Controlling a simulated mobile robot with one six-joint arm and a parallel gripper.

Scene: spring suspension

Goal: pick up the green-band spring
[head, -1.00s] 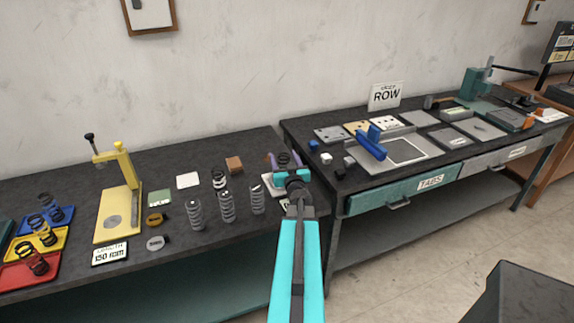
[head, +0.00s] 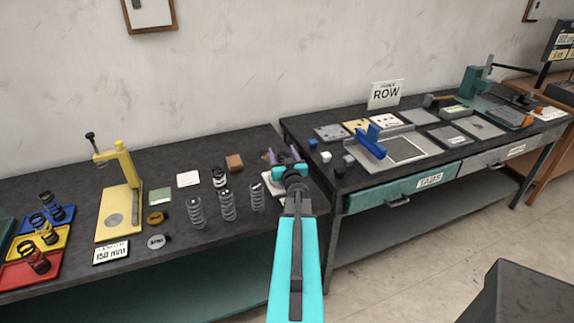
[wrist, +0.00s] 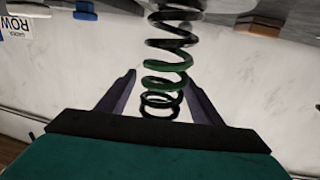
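The green-band spring (wrist: 166,68) shows in the wrist view as a dark coil with green turns around its middle. It stands between the two fingers of my gripper (wrist: 160,88), with a visible gap on the left side; contact on the right is unclear. The fingers are apart. In the head view my gripper (head: 283,155) is over the right end of the left bench, and its body hides the spring there.
Several grey and dark springs (head: 227,204) stand just left of my gripper. A brown block (head: 234,162) and a white card (head: 188,179) lie behind them. A yellow press (head: 121,205) stands farther left. The right bench (head: 310,160) begins close to my gripper's right.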

